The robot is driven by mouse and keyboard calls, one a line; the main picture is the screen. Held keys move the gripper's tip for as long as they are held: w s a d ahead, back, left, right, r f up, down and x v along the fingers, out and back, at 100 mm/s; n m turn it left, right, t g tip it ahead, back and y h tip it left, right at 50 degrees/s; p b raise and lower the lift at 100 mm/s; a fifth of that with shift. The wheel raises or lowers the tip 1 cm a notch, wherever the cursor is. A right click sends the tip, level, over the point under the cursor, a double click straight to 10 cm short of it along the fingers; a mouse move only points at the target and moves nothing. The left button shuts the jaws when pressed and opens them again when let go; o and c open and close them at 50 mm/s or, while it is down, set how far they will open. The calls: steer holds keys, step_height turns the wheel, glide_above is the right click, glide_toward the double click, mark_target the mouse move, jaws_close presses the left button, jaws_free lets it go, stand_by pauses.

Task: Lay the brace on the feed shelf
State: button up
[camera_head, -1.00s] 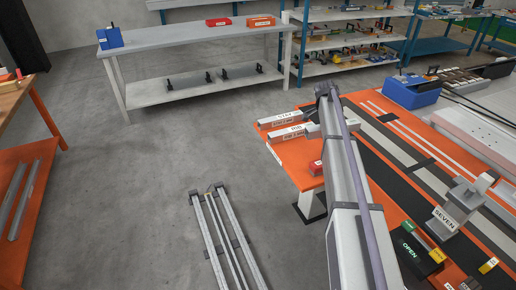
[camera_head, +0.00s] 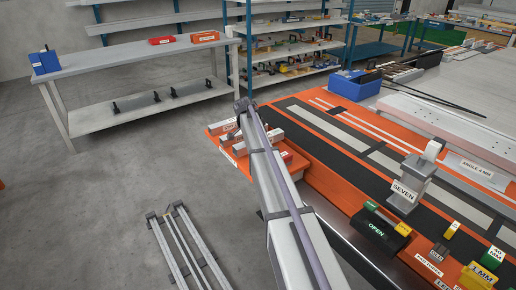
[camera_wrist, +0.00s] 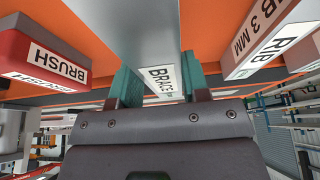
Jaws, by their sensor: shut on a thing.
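The brace (camera_wrist: 150,30) is a smooth grey piece with a white "BRACE" label, running up the middle of the wrist view. My gripper (camera_wrist: 160,82) has a teal finger on each side of it and is shut on its labelled end. Orange surface shows on both sides of the brace; I cannot tell whether they touch. I cannot tell which surface is the feed shelf.
A red block labelled "BRUSH" (camera_wrist: 50,62) is left of my gripper; a grey "RIB 3 MM" piece (camera_wrist: 265,40) is right. Floor at left is mostly clear.

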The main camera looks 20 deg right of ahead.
step_height(320, 180, down, 2)
steer(key=shift+f+b, duration=0.2)
steer(key=shift+b, duration=0.15)
steer(key=shift+r+p, duration=0.3)
steer(key=shift+c, duration=0.5)
steer(key=shift+f, duration=0.25)
steer(key=o, duration=1.2)
steer(key=shift+r, duration=0.1)
steer(key=w+p+v, duration=0.1)
steer(key=p+v, duration=1)
steer(key=v, duration=0.1)
steer(key=s+a+n+y, duration=0.1)
steer(key=s+a+n, duration=0.4)
steer(key=s, duration=0.7)
steer(key=s+a+n+y, duration=0.2)
steer(key=s+a+n, duration=0.3)
steer(key=s, duration=0.8)
steer(key=s+a+n+y, duration=0.1)
steer(key=s+a+n, duration=0.5)
steer(key=s+a, duration=0.3)
steer(key=s, duration=0.4)
steer(key=shift+a+f+g+y, duration=0.2)
steer(key=shift+f+g+y, duration=0.1)
steer(key=shift+f+g, duration=0.1)
